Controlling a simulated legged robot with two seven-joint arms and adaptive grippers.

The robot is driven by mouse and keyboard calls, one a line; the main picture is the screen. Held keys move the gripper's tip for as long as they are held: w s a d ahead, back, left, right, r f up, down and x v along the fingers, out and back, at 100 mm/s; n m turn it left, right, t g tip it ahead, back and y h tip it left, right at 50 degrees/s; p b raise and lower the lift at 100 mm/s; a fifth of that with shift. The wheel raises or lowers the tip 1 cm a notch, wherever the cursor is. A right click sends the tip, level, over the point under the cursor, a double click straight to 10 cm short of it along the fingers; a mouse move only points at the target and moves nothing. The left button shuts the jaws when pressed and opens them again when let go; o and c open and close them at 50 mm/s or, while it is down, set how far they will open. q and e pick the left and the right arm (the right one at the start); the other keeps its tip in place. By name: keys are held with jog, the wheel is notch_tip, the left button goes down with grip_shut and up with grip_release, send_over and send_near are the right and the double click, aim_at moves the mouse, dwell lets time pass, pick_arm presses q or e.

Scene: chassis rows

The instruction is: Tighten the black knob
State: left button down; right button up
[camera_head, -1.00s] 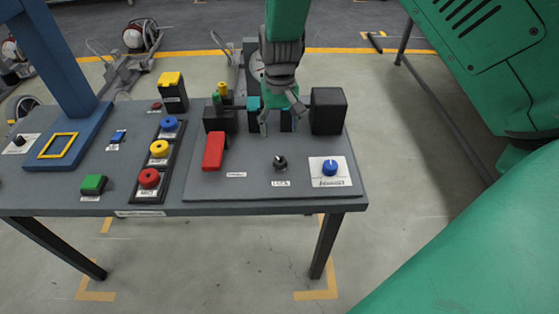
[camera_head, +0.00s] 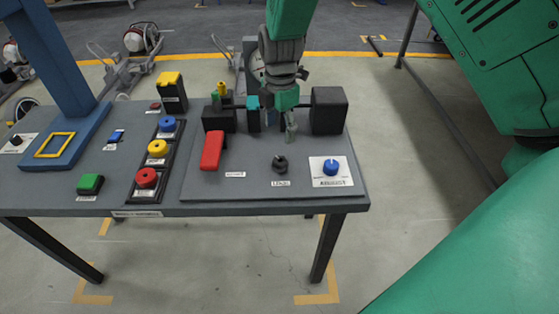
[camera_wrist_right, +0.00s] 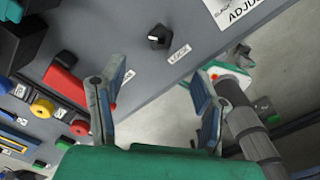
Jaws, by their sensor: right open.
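The black knob (camera_head: 280,163) stands upright on the raised right part of the grey panel table, just above a LOCK label. It also shows in the wrist view (camera_wrist_right: 158,37) near the top, with a white pointer mark. My right gripper (camera_head: 290,128) is above the table, behind the knob and slightly to its right in the head view. Its two fingers are spread and empty in the wrist view (camera_wrist_right: 153,92). The knob is beyond the fingertips and apart from them. My left gripper is not in the head view.
A blue ADJUST knob (camera_head: 331,167) is right of the black knob. A red lever (camera_head: 211,151) is to the left. A black box (camera_head: 329,110) stands close right of my gripper. Red, yellow and blue round buttons line the strip (camera_head: 154,165) farther left.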

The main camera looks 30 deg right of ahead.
aim_at(280, 160)
notch_tip(280, 160, down, 12)
jog(key=shift+f, duration=0.1)
dwell(0.4)
jog(key=c, duration=1.2)
